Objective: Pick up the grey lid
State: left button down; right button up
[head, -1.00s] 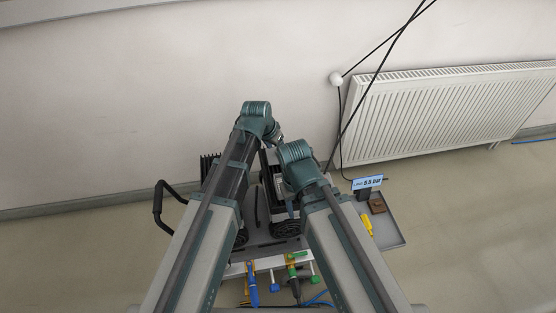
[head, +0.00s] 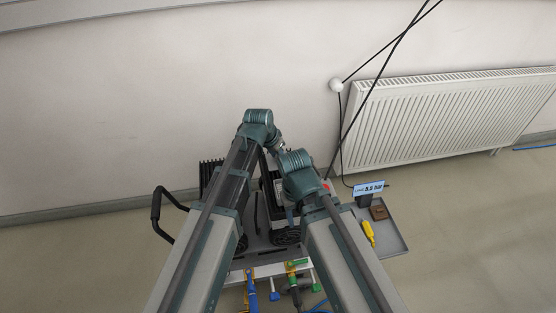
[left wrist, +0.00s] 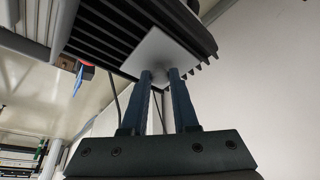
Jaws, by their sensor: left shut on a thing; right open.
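The grey lid (left wrist: 157,54) is a thin, light grey square plate in the left wrist view. It lies against the black ribbed part (left wrist: 105,30). My left gripper (left wrist: 160,76) is shut on the lid's small middle part, between its two dark blue fingertips. I cannot tell whether the lid is clear of the surface behind it. In the head view, my left arm hides the lid and the left fingertips. My right gripper (head: 290,213) is open over the cart, partly hidden by its own wrist.
The cart holds black ribbed units (head: 209,170) close to both arms. A black handle (head: 157,212) sticks out at left. A side tray (head: 394,244) with a yellow tool (head: 368,232) and a small display (head: 368,188) is at right. The wall and radiator (head: 440,125) stand behind.

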aim_at(277, 157)
pick_arm(q)
notch_tip(277, 157, up, 10)
jog(key=p, duration=1)
